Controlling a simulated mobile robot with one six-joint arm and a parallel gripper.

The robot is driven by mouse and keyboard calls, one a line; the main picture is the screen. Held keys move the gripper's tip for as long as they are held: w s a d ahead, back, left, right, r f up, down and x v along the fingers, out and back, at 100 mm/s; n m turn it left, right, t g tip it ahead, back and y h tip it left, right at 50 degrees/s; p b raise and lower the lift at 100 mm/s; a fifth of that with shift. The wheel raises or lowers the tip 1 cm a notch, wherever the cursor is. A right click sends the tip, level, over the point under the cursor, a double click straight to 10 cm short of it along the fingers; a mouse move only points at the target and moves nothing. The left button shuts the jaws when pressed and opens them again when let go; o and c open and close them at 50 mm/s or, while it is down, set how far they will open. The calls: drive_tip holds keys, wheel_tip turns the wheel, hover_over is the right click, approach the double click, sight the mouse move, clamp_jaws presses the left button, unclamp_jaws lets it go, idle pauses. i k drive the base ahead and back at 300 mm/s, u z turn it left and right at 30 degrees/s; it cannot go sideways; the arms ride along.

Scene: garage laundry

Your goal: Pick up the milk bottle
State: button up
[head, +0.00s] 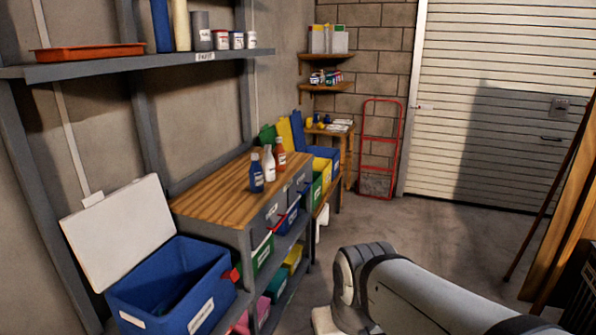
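A white bottle (269,164), which looks like the milk bottle, stands upright on the wooden top of a grey cabinet (215,187). It is between a dark blue bottle (256,175) in front and an orange-red bottle (280,154) behind. The three bottles stand close together near the right edge of the top. My arm reaches in from the lower right, on the floor side of the cabinet and apart from the bottles. My gripper does not show.
An open blue bin (172,290) with a raised white lid (120,230) stands at the lower left. A shelf (130,65) holds an orange tray and several cans. A red hand truck (379,150) leans at the back wall.

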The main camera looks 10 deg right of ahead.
sight(268, 162)
drive_tip(key=u, duration=0.4)
drive_tip(key=i, duration=0.9)
drive_tip(key=z, duration=1)
drive_tip(key=k, duration=0.75)
drive_tip(key=z, duration=0.85)
drive_tip(key=k, duration=0.55)
drive_tip(key=z, duration=0.45)
drive_tip(key=i, duration=1.5)
drive_tip(key=u, duration=0.65)
drive_tip(key=i, duration=1.4)
drive_tip(key=u, duration=1.6)
drive_tip(key=i, duration=0.85)
drive_tip(key=u, duration=0.5)
